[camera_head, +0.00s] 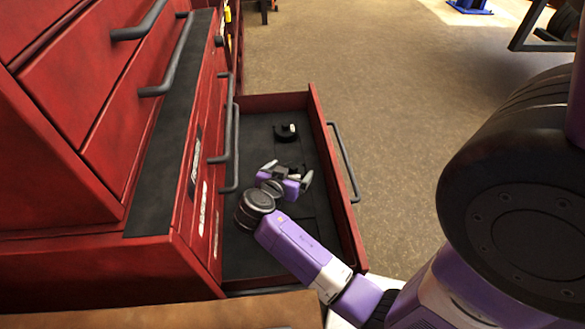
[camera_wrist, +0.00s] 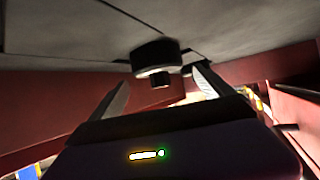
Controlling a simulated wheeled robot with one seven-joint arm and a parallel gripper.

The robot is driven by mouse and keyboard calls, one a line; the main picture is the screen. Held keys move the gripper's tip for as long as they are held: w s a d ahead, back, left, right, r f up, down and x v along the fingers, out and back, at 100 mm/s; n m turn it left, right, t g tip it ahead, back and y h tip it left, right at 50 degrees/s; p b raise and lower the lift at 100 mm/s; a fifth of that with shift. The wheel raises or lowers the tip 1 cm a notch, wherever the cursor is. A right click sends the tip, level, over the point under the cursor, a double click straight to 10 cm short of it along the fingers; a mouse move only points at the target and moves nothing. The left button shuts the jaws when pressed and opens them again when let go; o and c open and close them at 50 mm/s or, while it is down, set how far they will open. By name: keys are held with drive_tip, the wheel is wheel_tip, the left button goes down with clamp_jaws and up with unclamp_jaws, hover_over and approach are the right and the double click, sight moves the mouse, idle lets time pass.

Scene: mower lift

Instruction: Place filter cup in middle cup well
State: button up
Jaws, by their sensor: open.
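A small black round object with a pale part (camera_head: 286,131), which looks like the filter cup, sits on the dark floor of the open red drawer (camera_head: 318,150). In the wrist view the black cup (camera_wrist: 157,53) shows a pale rim and a narrower dark stub. My gripper (camera_head: 289,172) is inside the drawer, a little nearer the camera than the cup. Its two fingers are spread and empty; in the wrist view the gripper (camera_wrist: 161,88) has the cup beyond and roughly between its fingertips, apparently not touching. I cannot make out the middle cup well.
The drawer's red walls surround my gripper, with a grey handle (camera_head: 343,160) on its front. The red cabinet (camera_head: 80,100) with handles stands close on the left. Faint panel outlines mark the drawer floor. Brown open floor (camera_head: 340,50) lies beyond and to the right.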

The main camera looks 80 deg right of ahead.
sight(291, 170)
drive_tip(key=v, duration=0.4)
drive_tip(key=shift+r+p, duration=0.15)
drive_tip(key=shift+p, duration=0.15)
drive_tip(key=shift+a+r, duration=0.2)
drive_tip(key=shift+a, duration=0.4)
drive_tip(key=shift+a, duration=0.1)
